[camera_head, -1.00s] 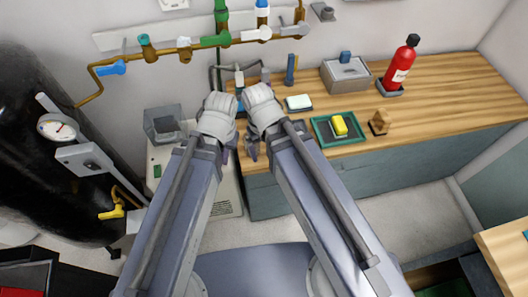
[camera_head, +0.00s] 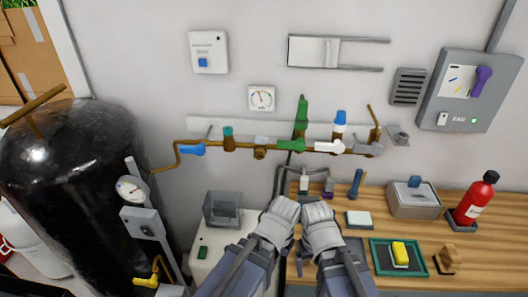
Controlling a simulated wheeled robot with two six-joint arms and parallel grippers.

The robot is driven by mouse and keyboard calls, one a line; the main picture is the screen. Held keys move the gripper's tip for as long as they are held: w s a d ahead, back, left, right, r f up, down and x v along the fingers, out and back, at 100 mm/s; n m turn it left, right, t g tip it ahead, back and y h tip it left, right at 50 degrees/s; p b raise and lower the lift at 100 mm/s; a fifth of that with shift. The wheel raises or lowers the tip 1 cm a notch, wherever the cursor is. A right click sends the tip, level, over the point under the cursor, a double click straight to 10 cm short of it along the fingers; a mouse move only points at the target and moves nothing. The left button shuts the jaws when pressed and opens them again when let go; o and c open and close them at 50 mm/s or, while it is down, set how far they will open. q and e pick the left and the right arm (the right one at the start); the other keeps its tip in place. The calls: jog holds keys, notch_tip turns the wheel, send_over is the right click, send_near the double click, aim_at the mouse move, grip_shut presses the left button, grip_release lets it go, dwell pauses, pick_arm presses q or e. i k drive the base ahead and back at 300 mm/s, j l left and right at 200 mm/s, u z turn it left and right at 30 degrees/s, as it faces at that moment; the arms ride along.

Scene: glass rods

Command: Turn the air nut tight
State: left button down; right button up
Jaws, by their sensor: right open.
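A brass pipe (camera_head: 220,144) runs along the wall with several fittings and coloured valves. I see a blue lever (camera_head: 193,150), a brass fitting with a teal top (camera_head: 228,138), a brass fitting (camera_head: 260,152), a green valve (camera_head: 291,145) and a white one (camera_head: 329,147). I cannot tell which of them is the air nut. My two wrists are side by side below the pipe, apart from it. My right gripper (camera_head: 299,262) shows a dark finger under its wrist and is open, holding nothing that I see. My left gripper's fingers are hidden behind its wrist.
A black tank (camera_head: 70,175) with a gauge stands at the left. The wall before the pipe is clear.

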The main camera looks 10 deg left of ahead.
aim_at(259, 154)
jog(key=u, duration=1.8)
jog(key=k+l, duration=0.4)
jog(key=l, duration=0.05)
